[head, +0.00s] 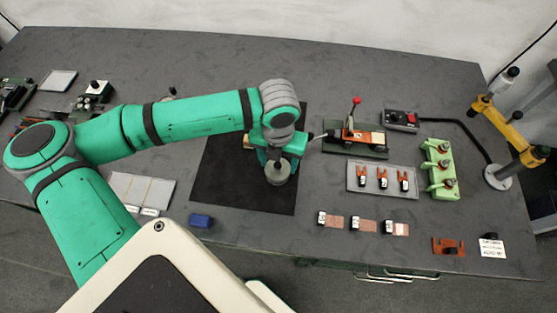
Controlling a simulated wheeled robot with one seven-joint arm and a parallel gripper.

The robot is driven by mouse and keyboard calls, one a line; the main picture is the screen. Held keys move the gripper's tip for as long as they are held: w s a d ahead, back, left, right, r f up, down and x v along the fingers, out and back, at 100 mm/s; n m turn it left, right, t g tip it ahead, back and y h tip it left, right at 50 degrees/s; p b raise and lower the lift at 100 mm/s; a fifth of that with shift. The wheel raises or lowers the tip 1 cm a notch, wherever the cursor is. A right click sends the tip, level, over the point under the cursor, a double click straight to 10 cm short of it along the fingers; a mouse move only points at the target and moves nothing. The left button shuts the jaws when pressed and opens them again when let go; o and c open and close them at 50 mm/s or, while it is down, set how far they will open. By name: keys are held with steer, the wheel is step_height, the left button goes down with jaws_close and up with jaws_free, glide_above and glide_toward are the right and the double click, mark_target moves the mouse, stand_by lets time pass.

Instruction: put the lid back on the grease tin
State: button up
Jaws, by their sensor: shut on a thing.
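My gripper (279,159) points down over the black mat (230,185) near the middle of the bench. It is shut on a round grey piece that looks like the lid (278,175), with a small stem at its top between the fingers. The grease tin cannot be told apart from it here; whether the lid is above the tin or touching it, I cannot tell. My wrist hides part of the mat behind it, where a small tan edge (248,142) shows.
Right of the mat stand a red-handled clamp fixture (362,137), a grey tray (355,188) with several orange-tipped parts and a green rack (440,168). A yellow jointed stand (500,125) is far right. The mat's front-left area is clear.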

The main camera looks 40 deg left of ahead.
steer(key=o, duration=1.7)
steer(key=shift+c, duration=0.2)
steer(key=shift+r, duration=3.5)
jaws_close()
steer(key=shift+f, duration=2.15)
